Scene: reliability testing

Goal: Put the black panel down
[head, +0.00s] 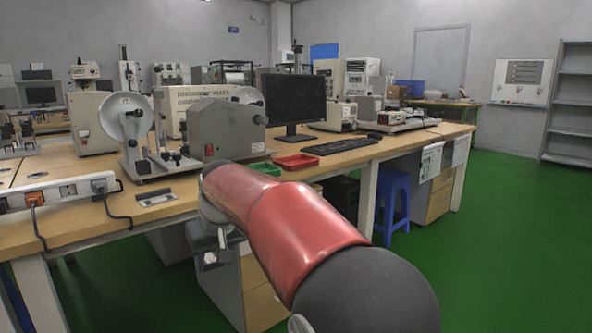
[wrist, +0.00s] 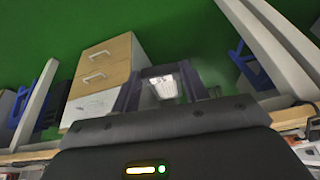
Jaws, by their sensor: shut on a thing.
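My gripper (wrist: 163,84) shows in the wrist view with its two dark fingers closed in on a small pale, ribbed object (wrist: 165,88). I cannot tell whether this object is part of the black panel. No black panel can be made out for certain in either view. In the head view my red arm reaches forward and hides most of the gripper (head: 214,250), which is at the front edge of the wooden workbench (head: 345,157), below the level of its top.
A drawer cabinet (wrist: 98,75) stands under the bench. A power strip (head: 70,190) runs along the left front edge. A grey machine (head: 222,130), a red tray (head: 296,161), a green tray (head: 264,169) and a keyboard (head: 342,145) occupy the bench. A blue stool (head: 393,190) stands at right.

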